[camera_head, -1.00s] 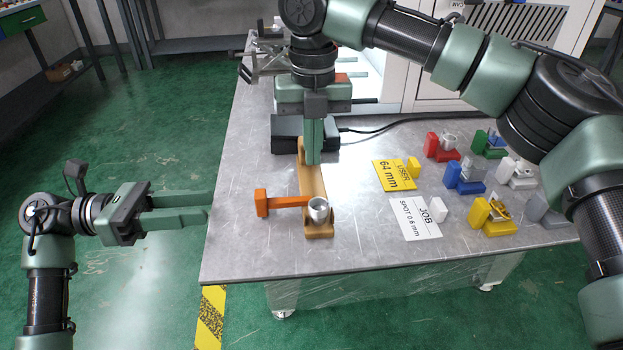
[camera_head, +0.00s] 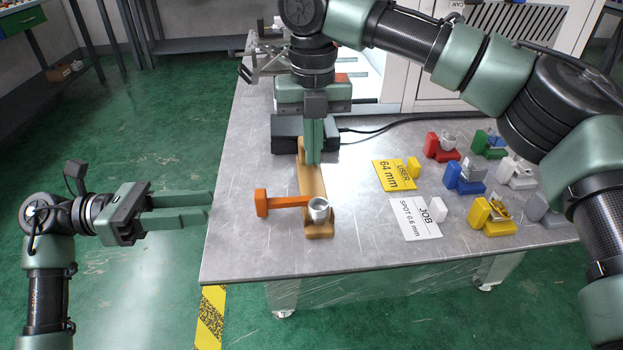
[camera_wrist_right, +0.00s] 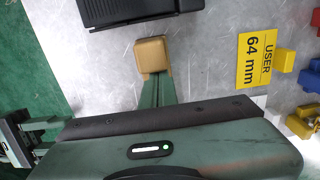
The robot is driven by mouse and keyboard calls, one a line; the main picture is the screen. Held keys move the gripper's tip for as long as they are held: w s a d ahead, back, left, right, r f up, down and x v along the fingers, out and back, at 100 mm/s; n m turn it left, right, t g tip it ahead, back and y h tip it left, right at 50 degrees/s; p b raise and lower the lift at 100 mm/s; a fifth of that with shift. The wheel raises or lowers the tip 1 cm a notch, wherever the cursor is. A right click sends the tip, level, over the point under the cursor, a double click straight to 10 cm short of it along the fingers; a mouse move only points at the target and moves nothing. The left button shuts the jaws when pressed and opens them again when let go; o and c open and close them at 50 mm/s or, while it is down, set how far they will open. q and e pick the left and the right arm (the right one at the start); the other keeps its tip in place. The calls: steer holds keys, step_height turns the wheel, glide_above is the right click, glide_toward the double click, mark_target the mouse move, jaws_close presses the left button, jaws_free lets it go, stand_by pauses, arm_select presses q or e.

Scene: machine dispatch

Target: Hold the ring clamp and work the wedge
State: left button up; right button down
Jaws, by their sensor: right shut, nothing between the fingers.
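The ring clamp appears to be a long tan wooden piece (camera_head: 318,186) lying on the table, its far end a tan block (camera_wrist_right: 152,55) in the right wrist view. A metal ring-shaped cup (camera_head: 319,210) sits at its near end. An orange bar with a block-shaped end (camera_head: 261,203) reaches left from the cup. I cannot make out the wedge as a separate piece. My right gripper (camera_head: 313,162) is shut and empty, pointing down at the wood's far part and hiding some of it; contact is unclear. My left gripper (camera_head: 211,207) is open and empty, left of the orange end.
Several coloured holders, including a red one (camera_head: 438,148), stand further right. A black box (camera_head: 288,136) with a cable is behind. The table's left front is clear.

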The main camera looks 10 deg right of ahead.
steer(key=shift+s+f+p, duration=0.1)
steer(key=shift+f+p, duration=0.4)
steer(key=shift+f, duration=0.55)
